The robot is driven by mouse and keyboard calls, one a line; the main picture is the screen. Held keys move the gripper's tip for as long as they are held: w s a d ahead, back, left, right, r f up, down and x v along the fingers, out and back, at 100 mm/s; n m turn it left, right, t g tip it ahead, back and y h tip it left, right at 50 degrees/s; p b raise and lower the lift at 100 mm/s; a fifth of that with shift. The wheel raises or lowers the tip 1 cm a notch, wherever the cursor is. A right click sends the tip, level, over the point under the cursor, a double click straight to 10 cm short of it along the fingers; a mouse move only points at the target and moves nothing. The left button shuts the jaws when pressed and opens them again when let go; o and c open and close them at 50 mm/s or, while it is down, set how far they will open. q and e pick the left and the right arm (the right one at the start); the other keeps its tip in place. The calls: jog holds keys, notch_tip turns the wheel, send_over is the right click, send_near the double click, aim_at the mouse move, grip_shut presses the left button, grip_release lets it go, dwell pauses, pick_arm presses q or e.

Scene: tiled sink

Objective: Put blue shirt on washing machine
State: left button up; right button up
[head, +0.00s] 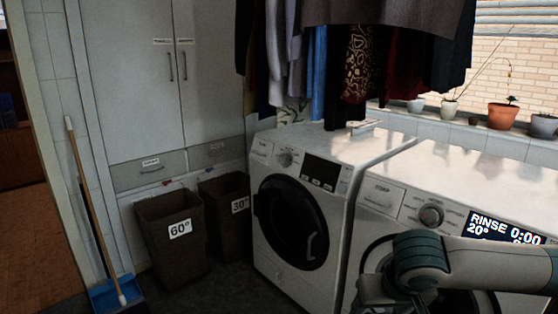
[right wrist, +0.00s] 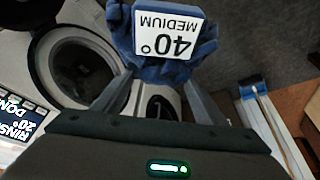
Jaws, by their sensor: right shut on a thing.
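A blue cloth item, which looks like the blue shirt (right wrist: 208,45), shows in the right wrist view with a white tag reading 40° MEDIUM. My right gripper (right wrist: 162,82) is shut on it. In the head view the right gripper (head: 385,294) is low in front of the right washing machine (head: 465,185), and I cannot see the shirt there. That machine's display reads RINSE 0:00, 20°. In the right wrist view its round door appears open beside the drum opening (right wrist: 85,65). A second white washing machine (head: 315,160) stands to its left with its round door shut. My left gripper is out of view.
Two brown baskets, marked 60° (head: 170,250) and 30° (head: 225,225), stand left of the machines. A broom (head: 90,200) and blue dustpan (head: 110,294) are by the left wall. Clothes (head: 310,70) hang above the machines. Potted plants (head: 503,113) line the windowsill. The machine tops are mostly clear.

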jog(key=s+f, duration=0.3)
jog(key=f, duration=1)
jog(key=shift+s+f, duration=0.3)
jog(key=shift+f, duration=0.1)
jog(key=shift+d, duration=0.1)
